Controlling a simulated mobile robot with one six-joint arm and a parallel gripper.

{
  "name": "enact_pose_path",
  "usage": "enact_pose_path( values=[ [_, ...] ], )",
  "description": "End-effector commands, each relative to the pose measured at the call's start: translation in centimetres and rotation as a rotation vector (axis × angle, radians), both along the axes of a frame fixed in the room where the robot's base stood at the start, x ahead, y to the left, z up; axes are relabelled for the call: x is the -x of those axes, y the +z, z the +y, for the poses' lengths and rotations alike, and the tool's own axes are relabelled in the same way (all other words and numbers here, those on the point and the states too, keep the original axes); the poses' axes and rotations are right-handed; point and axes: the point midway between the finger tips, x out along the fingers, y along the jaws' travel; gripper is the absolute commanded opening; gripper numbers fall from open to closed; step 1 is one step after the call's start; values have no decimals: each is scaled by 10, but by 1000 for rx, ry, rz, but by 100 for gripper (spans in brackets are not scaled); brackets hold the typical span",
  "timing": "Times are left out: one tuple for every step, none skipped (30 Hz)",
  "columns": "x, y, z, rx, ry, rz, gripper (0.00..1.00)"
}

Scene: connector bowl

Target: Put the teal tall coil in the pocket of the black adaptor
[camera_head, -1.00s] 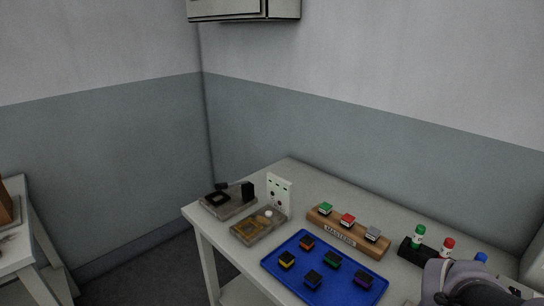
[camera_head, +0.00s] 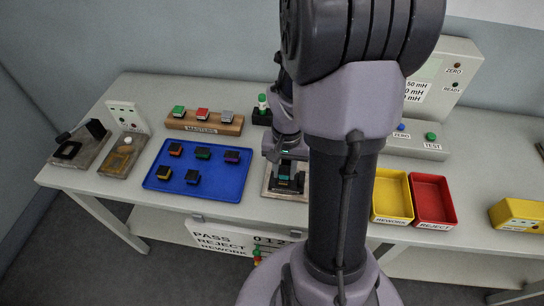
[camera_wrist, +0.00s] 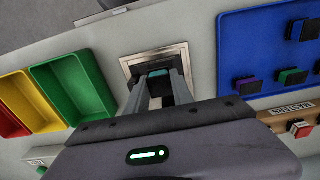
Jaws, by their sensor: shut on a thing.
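My gripper (camera_head: 286,168) is at the pale square plate left of my arm, pointing down. In the wrist view its two fingers (camera_wrist: 158,84) are shut on the teal tall coil (camera_wrist: 157,73), a small teal patch of which shows between the fingertips. The black adaptor (camera_head: 288,185) sits on the plate (camera_head: 269,190), directly under the gripper. Fingers and coil hide most of the adaptor's pocket, so I cannot tell how deep the coil sits in it.
The blue tray (camera_head: 215,190) with several dark coloured blocks lies to the left. A wooden masters rack (camera_head: 222,128) stands behind it. Yellow (camera_head: 391,205) and red (camera_head: 433,203) bins are right of my arm; a green bin (camera_wrist: 70,85) shows in the wrist view.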

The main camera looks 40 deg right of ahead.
Motion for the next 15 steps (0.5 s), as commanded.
enact_pose_path(
  values=[
    [-4, -1, -3, -1, -1, 1, 0],
    [-6, -1, -5, 0, -1, 0, 0],
    [-8, -1, -7, 0, -1, 0, 0],
    [-11, -2, -10, 0, -1, 0, 0],
    [-14, -2, -13, 0, -1, 0, 0],
    [-13, -14, -12, -2, 0, 3, 0],
    [-13, -22, -12, -2, -1, 3, 0],
    [-13, -29, -11, -2, -1, 3, 0],
    [-13, -37, -11, -2, 0, 3, 0],
    [-13, -39, -11, -1, 0, 2, 0],
    [-13, -40, -12, -1, 0, 2, 0],
    [-13, -38, -12, -1, 0, 1, 0],
    [-13, -37, -12, 0, 0, 0, 0],
    [-13, -36, -12, 0, 0, 0, 0],
    [-13, -36, -12, 0, 0, 0, 0]
  ],
)
